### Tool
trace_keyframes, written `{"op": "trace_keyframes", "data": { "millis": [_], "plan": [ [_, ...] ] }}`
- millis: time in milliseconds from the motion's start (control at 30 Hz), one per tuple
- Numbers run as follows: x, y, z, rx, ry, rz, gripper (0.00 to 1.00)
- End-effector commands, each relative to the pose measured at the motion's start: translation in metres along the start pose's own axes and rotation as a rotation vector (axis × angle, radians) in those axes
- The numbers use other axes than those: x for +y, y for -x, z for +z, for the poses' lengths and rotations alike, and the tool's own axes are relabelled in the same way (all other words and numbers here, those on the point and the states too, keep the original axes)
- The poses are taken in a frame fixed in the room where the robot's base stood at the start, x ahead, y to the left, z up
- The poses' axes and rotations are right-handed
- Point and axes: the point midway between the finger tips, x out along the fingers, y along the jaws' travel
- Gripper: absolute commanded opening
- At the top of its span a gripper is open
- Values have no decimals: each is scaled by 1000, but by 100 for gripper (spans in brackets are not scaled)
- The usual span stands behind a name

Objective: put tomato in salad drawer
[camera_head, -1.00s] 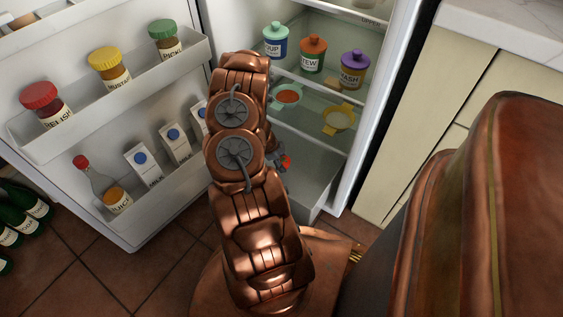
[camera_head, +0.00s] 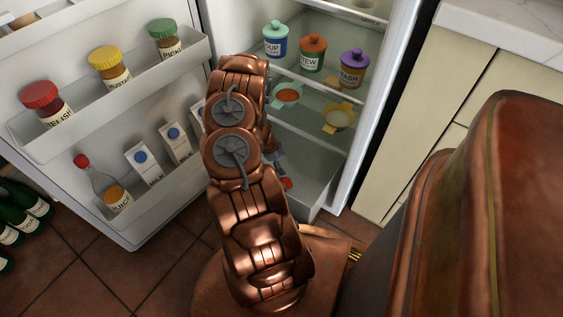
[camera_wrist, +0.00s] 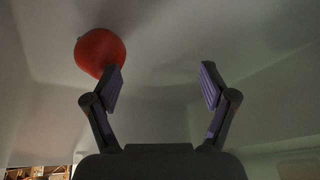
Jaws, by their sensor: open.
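The red tomato (camera_wrist: 97,50) lies against the pale surface past the tip of the left finger in the wrist view. The finger overlaps its edge; I cannot tell if they touch. In the head view only a small red part of the tomato (camera_head: 287,183) shows, low in the salad drawer (camera_head: 312,197) at the bottom of the fridge. My gripper (camera_wrist: 161,75) is open with nothing between its fingers. In the head view my gripper (camera_head: 278,165) is mostly hidden behind my arm, reaching down into the drawer.
Above the drawer, a glass shelf (camera_head: 310,133) holds an orange-filled dish (camera_head: 286,94) and a yellow dish (camera_head: 339,118). Lidded jars (camera_head: 312,55) stand higher. The open fridge door (camera_head: 150,225), with bottles and cartons, is at left; cream cabinets (camera_head: 405,130) stand at right.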

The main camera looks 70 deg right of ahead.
Motion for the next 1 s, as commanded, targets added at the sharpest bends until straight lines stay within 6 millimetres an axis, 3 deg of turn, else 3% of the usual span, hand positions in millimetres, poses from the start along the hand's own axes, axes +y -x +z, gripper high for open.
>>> {"op": "trace_keyframes", "data": {
  "millis": [533, 1000],
  "plan": [
    [-2, 12, -4, -2, -1, -2, 83],
    [-2, 82, -5, -1, -1, -2, 83]
  ]
}}
